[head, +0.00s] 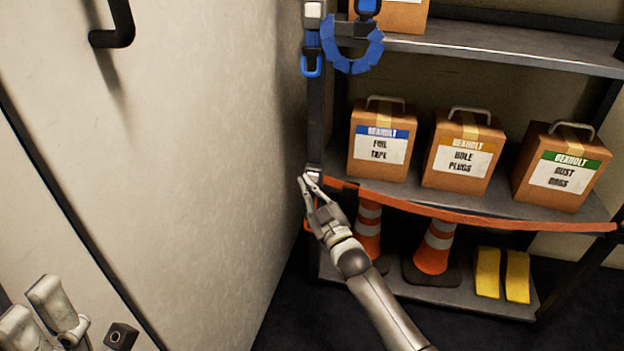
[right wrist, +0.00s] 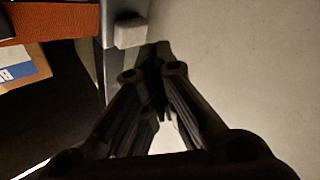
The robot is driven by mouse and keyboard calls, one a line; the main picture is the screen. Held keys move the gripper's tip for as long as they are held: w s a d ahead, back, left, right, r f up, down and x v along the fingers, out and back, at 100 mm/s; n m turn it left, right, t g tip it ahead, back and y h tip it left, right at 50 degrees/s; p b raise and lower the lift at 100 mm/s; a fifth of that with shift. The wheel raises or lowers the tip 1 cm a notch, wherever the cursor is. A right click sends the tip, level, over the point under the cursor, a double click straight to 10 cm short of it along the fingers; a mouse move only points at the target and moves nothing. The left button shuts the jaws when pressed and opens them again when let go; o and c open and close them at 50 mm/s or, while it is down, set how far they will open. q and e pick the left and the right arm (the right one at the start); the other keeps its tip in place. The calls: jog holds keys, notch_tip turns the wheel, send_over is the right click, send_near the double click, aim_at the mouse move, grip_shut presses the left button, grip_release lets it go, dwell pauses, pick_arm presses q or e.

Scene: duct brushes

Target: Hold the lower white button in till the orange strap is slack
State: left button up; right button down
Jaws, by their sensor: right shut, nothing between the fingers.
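The lower white button (head: 314,170) sits on the dark post at the shelf's left front. In the right wrist view it is a pale block (right wrist: 130,32). My right gripper (head: 307,181) is shut and empty, its tips close beside the button; I cannot tell whether they touch it. The orange strap (head: 470,216) runs from the post across the shelf front to the right, bowing slightly; it also shows in the right wrist view (right wrist: 60,20). My left gripper (head: 30,304) is at the lower left, fingers apart and empty, far from the button.
An upper pale button (head: 313,10) and a coiled blue strap (head: 352,55) are higher on the post. Boxes (head: 462,155) stand on the middle shelf behind the strap. Cones (head: 434,250) and yellow blocks (head: 487,272) are below. A pale wall (head: 200,150) closes the left side.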

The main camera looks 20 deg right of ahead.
dwell(0.7)
jog(key=shift+w+d, duration=0.2)
jog(key=shift+w, duration=0.15)
jog(key=shift+w+d+b, duration=0.35)
jog(key=shift+w, duration=0.1)
dwell(0.8)
jog(key=shift+s+a, duration=0.1)
jog(key=shift+s, duration=0.05)
jog(key=shift+s+a+p, duration=0.45)
jog(key=shift+s+p, duration=0.25)
